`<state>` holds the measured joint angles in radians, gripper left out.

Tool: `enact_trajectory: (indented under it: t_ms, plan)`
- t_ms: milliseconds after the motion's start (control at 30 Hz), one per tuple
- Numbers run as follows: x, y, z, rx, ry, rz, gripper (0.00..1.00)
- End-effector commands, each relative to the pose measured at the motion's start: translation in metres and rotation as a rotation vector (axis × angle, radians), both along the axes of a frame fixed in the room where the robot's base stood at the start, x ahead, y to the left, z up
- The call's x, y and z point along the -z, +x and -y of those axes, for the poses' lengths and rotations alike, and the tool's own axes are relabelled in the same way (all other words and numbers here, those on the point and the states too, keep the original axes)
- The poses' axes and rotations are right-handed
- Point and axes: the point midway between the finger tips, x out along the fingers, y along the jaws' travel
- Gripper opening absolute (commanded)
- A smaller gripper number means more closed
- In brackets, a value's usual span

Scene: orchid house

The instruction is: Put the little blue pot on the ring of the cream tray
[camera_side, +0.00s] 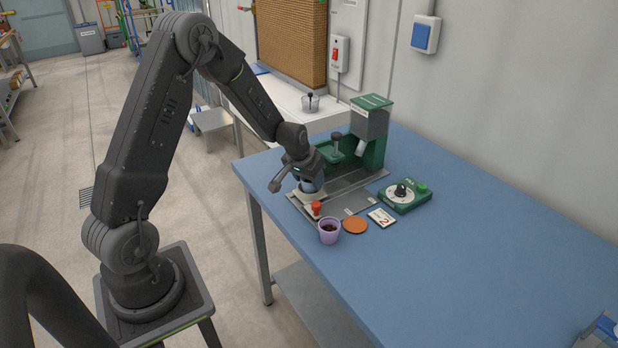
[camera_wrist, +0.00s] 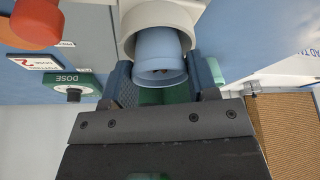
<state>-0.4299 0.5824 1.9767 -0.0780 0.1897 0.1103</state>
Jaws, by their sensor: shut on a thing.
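The little blue pot (camera_wrist: 158,50) is between the two padded fingers of my gripper (camera_wrist: 160,80), which is shut on it. In the side view the pot (camera_side: 312,187) shows just under my gripper (camera_side: 309,178), mostly hidden by it. The cream tray (camera_side: 303,196) lies directly below, with a red knob (camera_side: 316,208) at its near end. In the wrist view the tray's cream ring (camera_wrist: 129,32) lies around or right behind the pot. I cannot tell whether the pot rests on the ring or hangs just above it.
A green machine (camera_side: 374,138) stands behind my gripper. A green dial box (camera_side: 405,197) is to the right. A purple pot (camera_side: 329,232), an orange disc (camera_side: 355,224) and a card (camera_side: 381,217) marked 2 lie in front. The blue table (camera_side: 470,250) is clear toward the right.

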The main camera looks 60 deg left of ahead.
Motion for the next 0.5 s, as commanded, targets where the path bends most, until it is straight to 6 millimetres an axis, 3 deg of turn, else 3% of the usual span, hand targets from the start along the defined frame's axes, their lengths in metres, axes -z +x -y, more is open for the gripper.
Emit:
enact_trajectory:
  t_ms: [200,233,500]
  plan:
    - [0.0036,-0.0003,0.0000,0.000,0.000,-0.001,0.31]
    - [0.0031,-0.0002,0.0000,0.000,0.000,-0.001,0.56]
    - [0.0026,-0.0001,-0.0001,0.000,0.000,-0.001,0.79]
